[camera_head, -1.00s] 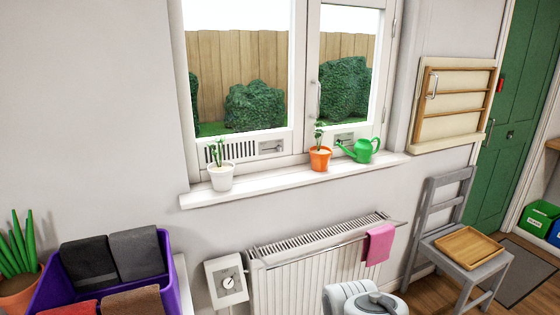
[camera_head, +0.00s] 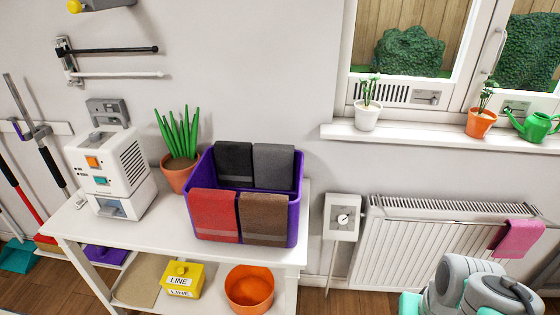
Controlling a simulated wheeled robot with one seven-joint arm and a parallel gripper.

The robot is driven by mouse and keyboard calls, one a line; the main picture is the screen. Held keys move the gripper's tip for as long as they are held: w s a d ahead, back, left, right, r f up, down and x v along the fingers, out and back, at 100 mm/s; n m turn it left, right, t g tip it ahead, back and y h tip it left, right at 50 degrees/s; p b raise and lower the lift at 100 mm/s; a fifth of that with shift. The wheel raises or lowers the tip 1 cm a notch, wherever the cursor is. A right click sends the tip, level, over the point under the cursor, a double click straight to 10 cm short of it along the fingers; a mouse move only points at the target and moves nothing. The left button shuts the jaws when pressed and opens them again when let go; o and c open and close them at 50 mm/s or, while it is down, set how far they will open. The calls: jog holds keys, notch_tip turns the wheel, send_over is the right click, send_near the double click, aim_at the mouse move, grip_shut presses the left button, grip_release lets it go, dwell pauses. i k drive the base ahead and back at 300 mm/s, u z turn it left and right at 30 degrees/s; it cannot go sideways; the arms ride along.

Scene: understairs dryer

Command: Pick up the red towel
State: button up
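The red towel (camera_head: 214,215) hangs over the front left edge of a purple bin (camera_head: 294,220). The bin stands on a white table (camera_head: 153,236). A brown towel (camera_head: 263,217) hangs beside the red one on the right. A black towel (camera_head: 233,163) and a grey towel (camera_head: 273,166) hang over the bin's back edge. Grey and teal parts of my arm show at the lower right, well to the right of the bin. I cannot make out the gripper's fingers.
A white dispenser-like box (camera_head: 112,165) and a potted plant (camera_head: 180,150) stand left of the bin. A yellow box (camera_head: 183,280) and an orange pot (camera_head: 250,288) sit on the lower shelf. A radiator (camera_head: 420,235) with a pink cloth (camera_head: 518,238) is at right.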

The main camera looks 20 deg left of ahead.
aim_at(212, 212)
jog(key=u, duration=1.4)
jog(key=k, duration=0.35)
jog(key=u, duration=1)
jog(key=i, duration=0.65)
jog(key=z, duration=0.15)
